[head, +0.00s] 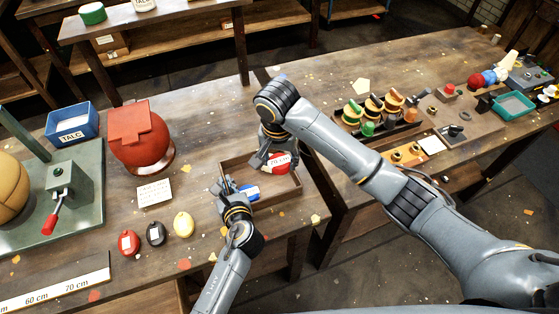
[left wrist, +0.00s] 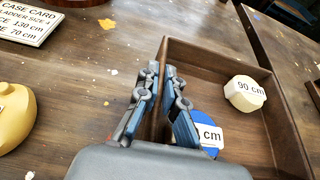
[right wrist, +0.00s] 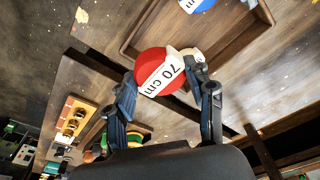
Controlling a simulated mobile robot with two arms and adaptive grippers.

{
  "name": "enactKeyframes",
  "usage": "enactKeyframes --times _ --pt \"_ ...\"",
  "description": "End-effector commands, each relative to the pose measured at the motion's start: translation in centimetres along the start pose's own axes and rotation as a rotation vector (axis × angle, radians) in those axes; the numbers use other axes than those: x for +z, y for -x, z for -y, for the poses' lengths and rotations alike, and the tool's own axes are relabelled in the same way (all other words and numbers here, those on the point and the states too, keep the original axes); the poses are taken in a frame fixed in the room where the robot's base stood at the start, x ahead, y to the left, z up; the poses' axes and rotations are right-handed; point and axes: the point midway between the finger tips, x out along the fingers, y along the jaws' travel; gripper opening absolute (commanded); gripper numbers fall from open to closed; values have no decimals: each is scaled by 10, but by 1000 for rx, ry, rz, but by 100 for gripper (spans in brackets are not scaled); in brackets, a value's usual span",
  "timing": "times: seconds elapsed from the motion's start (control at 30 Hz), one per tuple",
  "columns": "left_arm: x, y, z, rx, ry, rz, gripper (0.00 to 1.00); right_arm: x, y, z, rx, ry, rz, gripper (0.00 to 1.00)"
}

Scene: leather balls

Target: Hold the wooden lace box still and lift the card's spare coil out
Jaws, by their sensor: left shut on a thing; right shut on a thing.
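The wooden lace box (head: 284,197) is an open tray on the table. My left gripper (head: 224,183) is shut on its left wall, with one finger on each side in the left wrist view (left wrist: 163,78). My right gripper (head: 266,162) is shut on the red coil (head: 281,168), labelled 70 cm, and appears to hold it above the box. The red coil (right wrist: 152,62) sits between its fingers in the right wrist view. A blue coil (left wrist: 211,127) and a cream coil (left wrist: 240,98) marked 90 cm lie in the box. The case card (head: 154,193) shows 130 cm and 70 cm.
Red, black and yellow tagged pieces (head: 183,224) lie left of the box. A red ball stand (head: 143,140), a blue TALC bin (head: 72,124) and a green plate with a clamp (head: 75,190) stand further left. A second table (head: 400,100) with tools is at right.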

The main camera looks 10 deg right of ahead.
Motion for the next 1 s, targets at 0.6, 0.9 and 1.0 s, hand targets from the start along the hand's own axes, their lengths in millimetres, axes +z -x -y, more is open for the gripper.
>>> enactKeyframes --times 0.6,0.9,1.0 --pt "-1 12 0 -1 0 -2 34 0 0 0 0 0 0 21" --pt "-2 74 0 -1 0 -3 34 0 0 0 0 0 0 21" --pt "-1 92 0 -1 1 -4 34 0 0 0 0 0 0 21"
